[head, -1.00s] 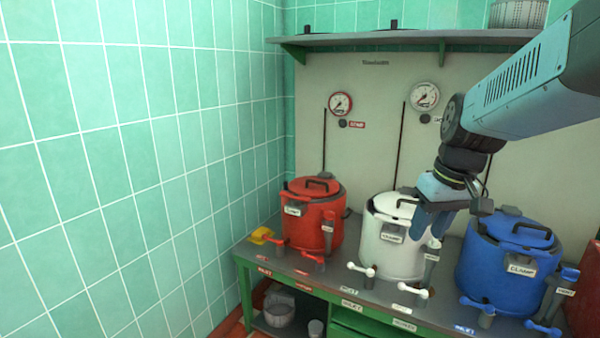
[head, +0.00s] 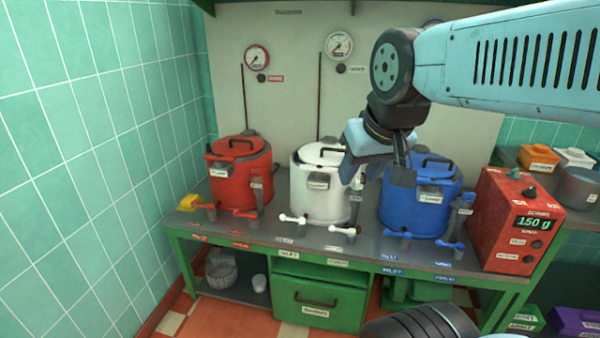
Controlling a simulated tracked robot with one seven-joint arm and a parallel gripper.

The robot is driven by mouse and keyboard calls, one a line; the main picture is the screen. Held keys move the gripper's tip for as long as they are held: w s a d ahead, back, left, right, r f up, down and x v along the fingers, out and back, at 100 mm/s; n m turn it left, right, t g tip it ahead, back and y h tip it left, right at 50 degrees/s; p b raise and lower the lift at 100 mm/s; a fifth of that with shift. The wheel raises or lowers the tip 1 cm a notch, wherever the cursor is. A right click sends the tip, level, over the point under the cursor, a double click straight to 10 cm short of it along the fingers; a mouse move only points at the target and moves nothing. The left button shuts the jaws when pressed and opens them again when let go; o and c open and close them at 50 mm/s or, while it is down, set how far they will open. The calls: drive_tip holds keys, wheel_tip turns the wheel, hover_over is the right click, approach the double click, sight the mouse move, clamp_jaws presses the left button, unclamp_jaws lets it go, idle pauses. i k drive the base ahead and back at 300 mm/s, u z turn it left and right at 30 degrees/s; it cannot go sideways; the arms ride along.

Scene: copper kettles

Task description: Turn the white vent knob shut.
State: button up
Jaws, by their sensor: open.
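The white kettle (head: 319,201) stands in the middle of the bench, with a black-handled lid and a front label. Two white cross-handled taps, left (head: 291,218) and right (head: 342,231), are on the bench in front of it. A grey upright fitting (head: 355,193) with a small tag is at its right side. A dark knob (head: 341,68) sits below the white gauge, beside a pale label. The labels are too small to tell which is the vent knob. My gripper (head: 378,175) is open and empty, pointing down near the gap between the white and blue kettles, partly covering both.
The red kettle (head: 240,180) is at left and the blue kettle (head: 412,212) at right, each with taps in front. A yellow object (head: 188,202) is at the left. Gauges are on the wall behind.

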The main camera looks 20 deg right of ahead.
sight(358, 185)
drive_tip(key=k, duration=0.6)
drive_tip(key=z, duration=0.4)
drive_tip(key=i, duration=0.6)
drive_tip(key=z, duration=0.55)
drive_tip(key=i, duration=0.7)
drive_tip(key=u, duration=0.6)
